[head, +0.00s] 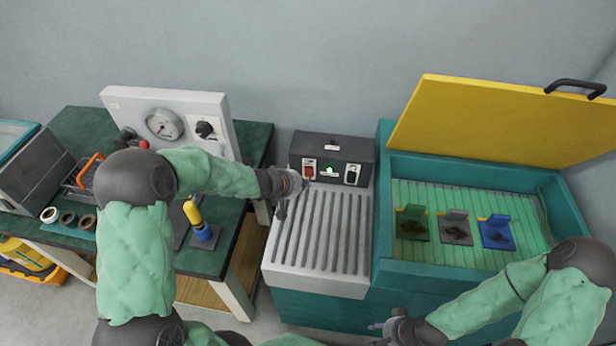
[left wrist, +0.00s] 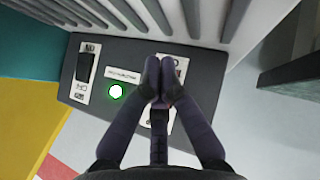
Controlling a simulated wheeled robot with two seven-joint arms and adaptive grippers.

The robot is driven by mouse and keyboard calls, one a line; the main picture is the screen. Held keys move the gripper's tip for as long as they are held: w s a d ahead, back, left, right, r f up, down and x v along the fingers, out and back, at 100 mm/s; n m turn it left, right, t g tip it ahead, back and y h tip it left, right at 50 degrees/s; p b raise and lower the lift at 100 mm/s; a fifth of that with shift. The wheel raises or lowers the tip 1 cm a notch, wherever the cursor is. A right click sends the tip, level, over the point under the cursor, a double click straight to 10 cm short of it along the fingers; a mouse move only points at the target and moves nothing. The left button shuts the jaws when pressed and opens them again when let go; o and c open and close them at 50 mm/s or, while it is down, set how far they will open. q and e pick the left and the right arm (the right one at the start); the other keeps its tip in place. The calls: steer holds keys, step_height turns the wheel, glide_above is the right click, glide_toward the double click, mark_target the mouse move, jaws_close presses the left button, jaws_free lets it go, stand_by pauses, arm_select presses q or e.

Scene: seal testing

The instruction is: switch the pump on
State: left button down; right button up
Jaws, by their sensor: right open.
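A dark control box (head: 332,150) stands at the back of the grey ribbed bench top. It carries a red switch (head: 309,170) on its left, a green light (head: 329,171) that is lit, and a black switch (head: 352,174) on its right. The labels are too small to read, so I cannot tell which switch is the pump's. My left gripper (head: 296,186) is shut and empty at the red switch. In the left wrist view its fingertips (left wrist: 159,78) cover part of that switch's plate; contact is unclear. The black switch (left wrist: 85,65) is uncovered there. My right gripper (head: 384,327) is open at the lower edge.
A teal tank (head: 385,200) with its yellow lid (head: 490,120) raised stands right of the ribbed top (head: 315,235). It holds several small coloured fixtures. A green table (head: 255,145) with a gauge panel (head: 165,100) is at left, under my left arm.

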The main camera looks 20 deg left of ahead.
arm_select(q)
steer(key=shift+s+d+b, duration=0.15)
steer(key=shift+s+b, duration=0.2)
steer(key=shift+s, duration=0.2)
steer(key=shift+s+d+b, duration=0.15)
steer(key=shift+s+b, duration=0.15)
steer(key=shift+s, duration=0.2)
steer(key=shift+s+d+r+b, duration=0.15)
steer(key=shift+s+d+b, duration=0.1)
steer(key=shift+s, duration=0.4)
steer(key=shift+s+d+r+b, duration=0.1)
steer(key=shift+s+r+b, duration=0.1)
steer(key=shift+s, duration=0.45)
steer(key=shift+f, duration=0.1)
